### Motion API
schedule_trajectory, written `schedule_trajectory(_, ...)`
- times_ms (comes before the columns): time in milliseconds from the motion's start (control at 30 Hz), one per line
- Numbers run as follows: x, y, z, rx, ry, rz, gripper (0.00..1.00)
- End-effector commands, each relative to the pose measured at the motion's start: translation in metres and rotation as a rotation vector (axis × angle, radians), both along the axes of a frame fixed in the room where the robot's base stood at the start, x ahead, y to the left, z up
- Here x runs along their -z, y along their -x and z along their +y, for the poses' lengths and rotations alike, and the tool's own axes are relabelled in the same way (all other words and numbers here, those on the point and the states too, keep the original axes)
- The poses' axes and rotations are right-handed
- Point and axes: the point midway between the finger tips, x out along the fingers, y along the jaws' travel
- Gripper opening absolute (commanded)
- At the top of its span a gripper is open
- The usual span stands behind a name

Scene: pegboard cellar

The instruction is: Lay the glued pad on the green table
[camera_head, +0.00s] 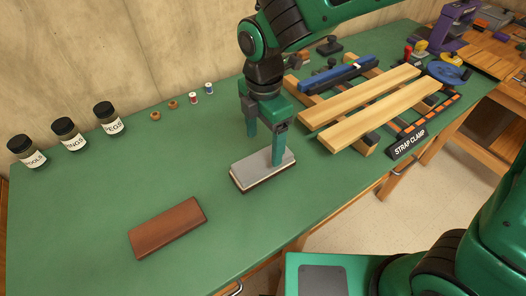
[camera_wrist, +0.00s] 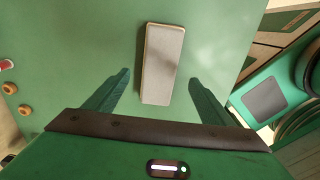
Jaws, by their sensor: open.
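A flat pad with a light grey top and a darker brown lower layer (camera_head: 250,171) lies on the green table (camera_head: 85,210) near its front edge. It also shows in the wrist view (camera_wrist: 162,62), lengthwise between the fingers and reaching past their tips. My gripper (camera_head: 265,150) is open and empty, pointing down over the pad. In the head view one finger overlaps the pad; the other is beyond its far side. I cannot tell whether a finger touches it. A brown rectangular block (camera_head: 167,227) lies apart, to the left and nearer the front.
Several labelled jars (camera_head: 67,135) stand at the back left. Small spools (camera_head: 192,97) stand along the back. Wooden bars in a strap clamp (camera_head: 375,110) fill the right part. The table is clear between the jars and the brown block.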

Motion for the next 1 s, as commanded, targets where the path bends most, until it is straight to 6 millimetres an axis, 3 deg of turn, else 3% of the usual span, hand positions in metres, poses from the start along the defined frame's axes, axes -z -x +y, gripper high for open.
schedule_trajectory(233,-0.033,0.000,0.000,0.000,-0.001,-0.001,0.76)
schedule_trajectory(667,-0.040,-0.002,-0.006,0.026,0.002,-0.001,0.76)
schedule_trajectory(767,-0.045,-0.013,-0.034,0.150,0.008,-0.009,0.76)
schedule_trajectory(867,-0.053,-0.027,-0.089,0.398,0.018,-0.021,0.76)
schedule_trajectory(1000,-0.064,-0.032,-0.186,0.858,0.030,-0.038,0.76)
